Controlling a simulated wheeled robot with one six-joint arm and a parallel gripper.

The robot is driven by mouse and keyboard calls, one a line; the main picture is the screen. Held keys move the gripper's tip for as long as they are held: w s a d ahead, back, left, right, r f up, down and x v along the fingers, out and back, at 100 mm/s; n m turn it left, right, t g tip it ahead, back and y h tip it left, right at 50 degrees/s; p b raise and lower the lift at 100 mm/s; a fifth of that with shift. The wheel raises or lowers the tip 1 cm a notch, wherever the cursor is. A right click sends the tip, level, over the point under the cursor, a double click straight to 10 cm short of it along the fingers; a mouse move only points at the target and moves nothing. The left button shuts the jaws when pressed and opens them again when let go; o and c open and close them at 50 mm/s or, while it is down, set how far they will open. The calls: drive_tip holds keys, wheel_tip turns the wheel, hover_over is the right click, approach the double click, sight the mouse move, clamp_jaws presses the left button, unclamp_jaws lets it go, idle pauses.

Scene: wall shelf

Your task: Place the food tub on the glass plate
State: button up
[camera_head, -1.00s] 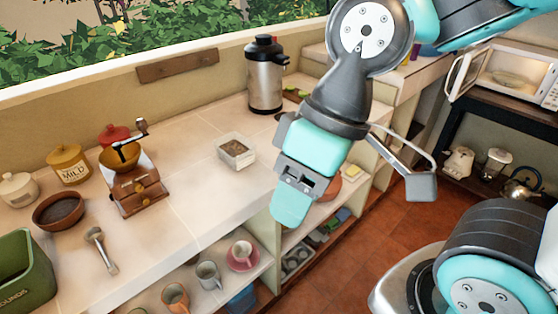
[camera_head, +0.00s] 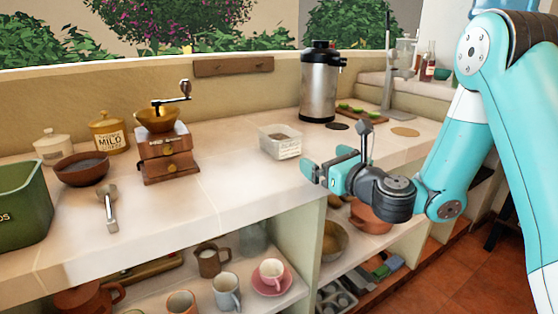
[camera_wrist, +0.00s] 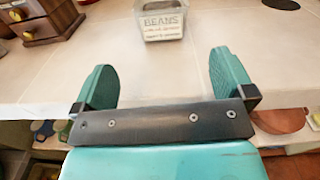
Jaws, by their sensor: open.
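The food tub (camera_head: 281,142) is a small clear square container with a label, standing upright on the pale counter. In the wrist view the tub (camera_wrist: 163,20) shows at the top, its label reading "BEANS". My gripper (camera_head: 325,165) is at the counter's front edge, to the right of and nearer than the tub. In the wrist view my gripper (camera_wrist: 166,82) is open and empty, its fingers apart and pointing toward the tub without touching it. I cannot make out a glass plate in either current view.
The counter (camera_head: 235,195) in front of the tub is clear. Cups (camera_head: 227,290) fill the shelf below.

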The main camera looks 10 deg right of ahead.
drive_tip(key=p, duration=1)
approach(291, 141)
drive_tip(key=w, duration=0.2)
drive_tip(key=w+a+r, duration=0.1)
drive_tip(key=shift+w+r, duration=0.1)
drive_tip(key=w+p, duration=0.1)
drive_tip(key=p, duration=0.4)
drive_tip(key=shift+w+a, duration=0.1)
drive_tip(key=shift+w, duration=0.15)
drive_tip(key=p, duration=0.5)
drive_tip(key=shift+w+a, duration=0.3)
drive_tip(key=shift+w, duration=0.1)
drive_tip(key=shift+w+a+f, duration=0.15)
drive_tip(key=shift+w+f, duration=0.05)
drive_tip(key=shift+w, duration=0.35)
drive_tip(key=shift+w+a+f, duration=0.15)
drive_tip(key=shift+w+f, duration=0.05)
drive_tip(key=shift+w, duration=0.35)
drive_tip(key=p+x, duration=0.3)
drive_tip(key=x, duration=0.1)
drive_tip(key=shift+w+a+f, duration=0.1)
drive_tip(key=shift+a+f, duration=0.05)
drive_tip(key=shift+w+f, duration=0.15)
drive_tip(key=shift+w, duration=0.3)
drive_tip(key=shift+c, duration=0.2)
drive_tip(key=c, duration=0.7)
drive_tip(key=shift+c, duration=0.2)
